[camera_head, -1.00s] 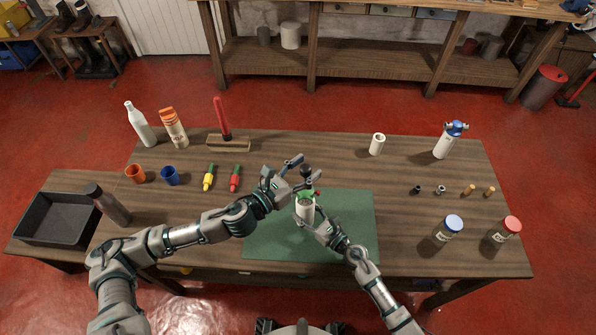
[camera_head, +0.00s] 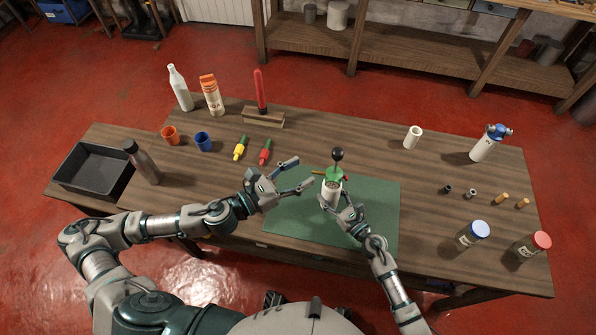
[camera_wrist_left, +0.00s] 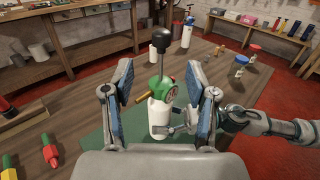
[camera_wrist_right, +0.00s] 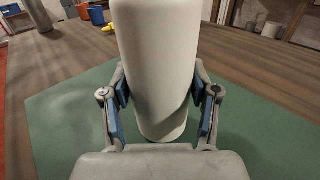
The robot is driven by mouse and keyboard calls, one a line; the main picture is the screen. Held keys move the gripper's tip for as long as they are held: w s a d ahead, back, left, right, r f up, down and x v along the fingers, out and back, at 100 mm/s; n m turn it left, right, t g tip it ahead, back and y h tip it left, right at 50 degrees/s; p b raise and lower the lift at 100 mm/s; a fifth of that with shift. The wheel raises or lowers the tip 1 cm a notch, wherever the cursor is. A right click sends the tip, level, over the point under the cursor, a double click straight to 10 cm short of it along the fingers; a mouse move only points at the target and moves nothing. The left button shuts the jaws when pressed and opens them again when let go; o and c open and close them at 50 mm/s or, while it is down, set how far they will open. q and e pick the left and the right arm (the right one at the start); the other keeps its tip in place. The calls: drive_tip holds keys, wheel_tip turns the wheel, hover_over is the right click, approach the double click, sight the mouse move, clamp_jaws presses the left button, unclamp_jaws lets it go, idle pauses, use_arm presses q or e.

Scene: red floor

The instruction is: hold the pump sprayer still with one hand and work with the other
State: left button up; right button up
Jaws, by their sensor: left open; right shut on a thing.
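The pump sprayer (camera_head: 330,190) is a white bottle with a green head and a black ball knob on a rod. It stands about upright on the green mat (camera_head: 372,215). My right gripper (camera_head: 338,207) is shut on its white body from the near side; the right wrist view shows its fingers on both sides of the bottle (camera_wrist_right: 155,60). My left gripper (camera_head: 304,176) is open and empty just left of the sprayer. In the left wrist view, the sprayer (camera_wrist_left: 160,117) shows between its spread fingers, and the black knob (camera_wrist_left: 162,40) is free.
Lidded jars (camera_head: 472,235) stand on the right. The mat's right part is clear.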

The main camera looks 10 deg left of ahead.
sight(333, 156)
use_arm(q)
drive_tip(key=x, duration=1.2)
drive_tip(key=shift+d+f, duration=0.15)
drive_tip(key=shift+f, duration=0.15)
clamp_jaws()
